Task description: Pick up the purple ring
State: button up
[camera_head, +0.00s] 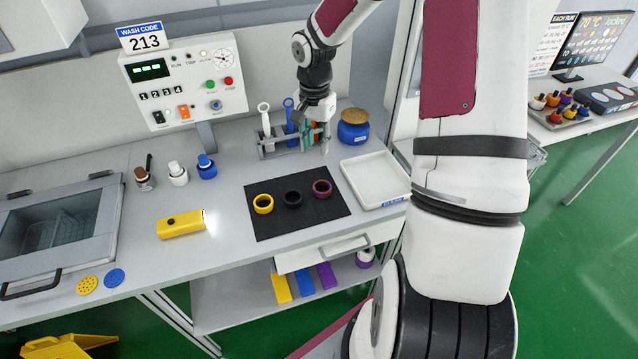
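The purple ring (322,188) lies on the right part of a black mat (298,222) on the bench. A black ring (293,198) lies in the middle of the mat and a yellow ring (263,204) at its left. My gripper (315,147) hangs downward behind the mat, in front of the tool rack, apart from the purple ring. Its fingers look spread, with no ring between them. Teal parts show around the fingers; I cannot tell whether they belong to the rack's tools.
The tool rack (268,150) holds a white and a blue tool. A white tray (375,181) lies right of the mat, with a blue jar (353,128) behind it. A yellow flashlight (181,225) and several small bottles stand left.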

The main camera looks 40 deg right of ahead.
send_over(314, 185)
jog(key=f, duration=0.9)
jog(key=shift+w+d+p, duration=0.1)
jog(key=shift+d+p, duration=0.2)
jog(key=shift+d, duration=0.1)
jog(key=f, duration=0.2)
jog(key=a+f+p, duration=0.1)
jog(key=f, duration=0.1)
jog(key=shift+s, duration=0.2)
jog(key=shift+d+f, duration=0.1)
jog(key=shift+f, duration=0.65)
jog(key=shift+w, duration=0.1)
grip_shut()
